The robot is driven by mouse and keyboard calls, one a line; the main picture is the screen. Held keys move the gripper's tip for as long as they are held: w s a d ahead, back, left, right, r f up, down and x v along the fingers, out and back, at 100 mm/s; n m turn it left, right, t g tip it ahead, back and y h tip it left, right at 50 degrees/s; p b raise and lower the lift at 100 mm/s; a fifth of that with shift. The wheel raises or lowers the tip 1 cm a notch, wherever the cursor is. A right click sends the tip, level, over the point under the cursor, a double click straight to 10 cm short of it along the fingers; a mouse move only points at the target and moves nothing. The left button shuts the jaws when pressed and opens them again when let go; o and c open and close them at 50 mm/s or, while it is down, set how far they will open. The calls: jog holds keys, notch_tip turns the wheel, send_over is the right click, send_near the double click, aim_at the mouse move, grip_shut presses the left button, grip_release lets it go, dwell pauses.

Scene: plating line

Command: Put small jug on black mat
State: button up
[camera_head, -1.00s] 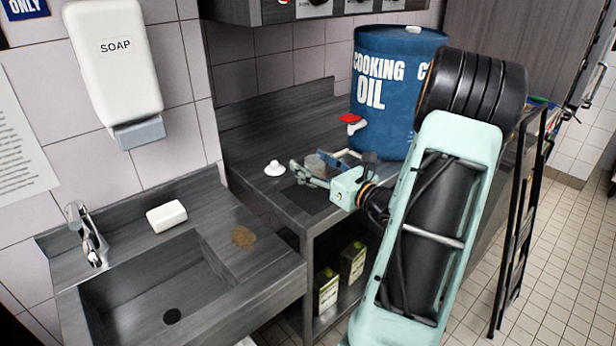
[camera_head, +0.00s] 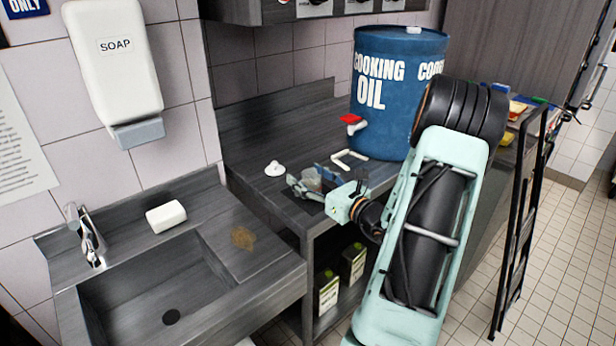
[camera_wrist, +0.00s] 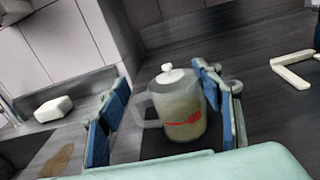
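The small jug (camera_wrist: 184,112) is translucent, with a red mark and a handle on its left in the wrist view. It looks upright, its base over or on the black mat (camera_wrist: 160,148); I cannot tell whether it touches. My gripper (camera_wrist: 165,100) has its blue-padded fingers spread on both sides of the jug. The right pad is close against the body, and a narrow gap shows between left pad and handle. In the head view my gripper (camera_head: 318,180) covers most of the jug and part of the mat (camera_head: 298,202).
The sink (camera_head: 170,290) and soap bar (camera_head: 166,216) are to the left.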

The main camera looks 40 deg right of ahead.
jog(key=o, duration=0.3)
jog(key=shift+o, duration=0.2)
jog(key=shift+s+r, duration=0.1)
jog(key=shift+r, duration=0.05)
jog(key=s, duration=1.1)
jog(key=shift+s+d+b, duration=0.3)
jog(key=shift+s+d, duration=0.1)
jog(key=shift+d, duration=0.05)
